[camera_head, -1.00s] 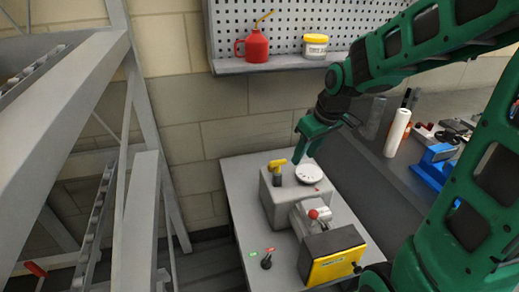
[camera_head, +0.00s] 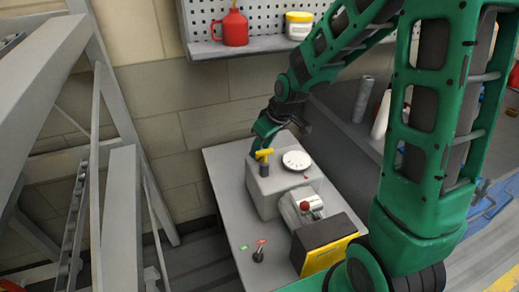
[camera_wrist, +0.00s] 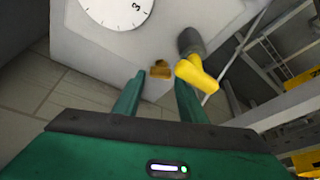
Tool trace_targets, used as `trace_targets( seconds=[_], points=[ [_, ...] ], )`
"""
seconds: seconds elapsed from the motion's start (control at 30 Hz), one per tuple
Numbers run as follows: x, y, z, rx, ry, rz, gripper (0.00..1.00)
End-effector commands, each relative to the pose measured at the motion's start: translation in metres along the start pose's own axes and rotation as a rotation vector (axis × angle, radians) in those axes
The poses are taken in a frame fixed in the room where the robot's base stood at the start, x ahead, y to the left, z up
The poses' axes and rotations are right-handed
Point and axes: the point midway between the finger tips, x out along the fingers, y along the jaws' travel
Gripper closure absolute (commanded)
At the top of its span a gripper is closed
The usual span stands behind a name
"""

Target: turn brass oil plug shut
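The brass oil plug (camera_wrist: 160,70) is a small brown-gold piece on the edge of a grey housing in the wrist view. It is hidden in the head view. My gripper (camera_wrist: 160,84) is open, with one green finger on either side of the line to the plug. The plug shows just beyond and between the fingertips, and I see nothing held. In the head view my gripper (camera_head: 264,133) is behind the grey housing (camera_head: 265,197), by its back left corner, partly hidden by the yellow handle.
A yellow handle (camera_wrist: 197,73) on a dark stem stands close beside my right fingertip in the wrist view; I cannot tell whether they touch. A white dial (camera_head: 296,160) sits on the housing. A red-knobbed unit (camera_head: 304,205) and a yellow-fronted box (camera_head: 325,258) stand in front.

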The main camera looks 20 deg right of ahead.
Motion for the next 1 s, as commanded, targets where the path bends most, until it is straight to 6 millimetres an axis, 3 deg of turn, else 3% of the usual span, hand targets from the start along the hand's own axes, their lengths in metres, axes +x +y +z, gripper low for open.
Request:
trace_targets(
  seconds=[0.2, 0.53, 0.57, 0.7, 1.0],
  points=[
    [0.017, 0.000, 0.000, -0.001, 0.000, -0.001, 0.62],
    [0.019, 0.000, 0.000, 0.000, 0.001, 0.000, 0.62],
    [0.019, 0.000, 0.000, 0.000, 0.001, 0.000, 0.65],
    [0.019, 0.000, 0.000, 0.000, 0.001, 0.001, 0.93],
    [0.019, -0.001, 0.000, 0.078, 0.000, 0.034, 0.93]
  ],
)
